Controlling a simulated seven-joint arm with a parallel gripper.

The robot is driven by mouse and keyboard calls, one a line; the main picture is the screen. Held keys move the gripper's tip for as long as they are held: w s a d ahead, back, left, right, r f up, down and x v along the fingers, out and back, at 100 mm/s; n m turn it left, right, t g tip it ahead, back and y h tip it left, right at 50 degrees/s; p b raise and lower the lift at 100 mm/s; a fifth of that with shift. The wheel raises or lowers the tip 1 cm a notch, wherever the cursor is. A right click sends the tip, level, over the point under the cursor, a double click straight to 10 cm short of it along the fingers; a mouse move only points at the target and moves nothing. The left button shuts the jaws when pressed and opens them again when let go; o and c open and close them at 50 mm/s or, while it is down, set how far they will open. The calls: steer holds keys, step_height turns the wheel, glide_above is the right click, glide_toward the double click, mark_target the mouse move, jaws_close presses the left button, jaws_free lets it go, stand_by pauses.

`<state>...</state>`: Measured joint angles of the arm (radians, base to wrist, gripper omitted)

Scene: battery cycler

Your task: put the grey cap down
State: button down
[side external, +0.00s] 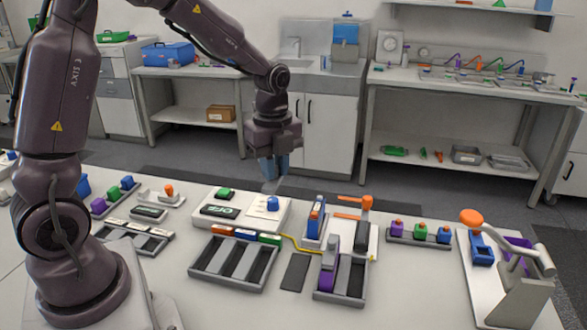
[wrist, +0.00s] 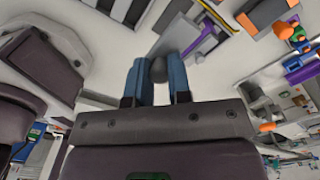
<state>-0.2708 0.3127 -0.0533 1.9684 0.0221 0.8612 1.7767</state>
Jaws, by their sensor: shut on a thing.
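My gripper (side external: 275,170) has blue fingers and hangs above the table, over the back right part of the white cycler box (side external: 279,213). In the wrist view, my gripper (wrist: 157,78) is shut on the grey cap (wrist: 158,69), a small dark grey rounded piece between the fingertips. In the side view the cap shows only as a small grey shape below the fingers, its outline unclear. It appears held above the surface, though the exact gap is hard to tell.
A slotted grey tray (side external: 226,283) stands in front of the cycler. A second tray (side external: 340,297) holds a purple piece. A rack (side external: 396,239) of coloured blocks and an orange-knobbed press (side external: 472,217) stand to the right. Bare table lies between rack and press.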

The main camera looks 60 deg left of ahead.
steer(key=shift+s+d+r, duration=0.2)
steer(key=shift+s+r, duration=0.1)
steer(key=shift+s, duration=0.05)
steer(key=s+d+f, duration=0.6)
steer(key=s+f, duration=0.1)
steer(key=s, duration=0.5)
glide_above(297, 271)
steer(key=f, duration=1)
steer(key=shift+s, duration=0.3)
steer(key=shift+w+f, duration=0.15)
steer(key=shift+f, duration=0.8)
steer(key=shift+w+f, duration=0.15)
steer(key=shift+f, duration=0.75)
steer(key=shift+f, duration=0.1)
steer(key=c, duration=1.1)
jaws_free()
steer(key=shift+o, duration=0.2)
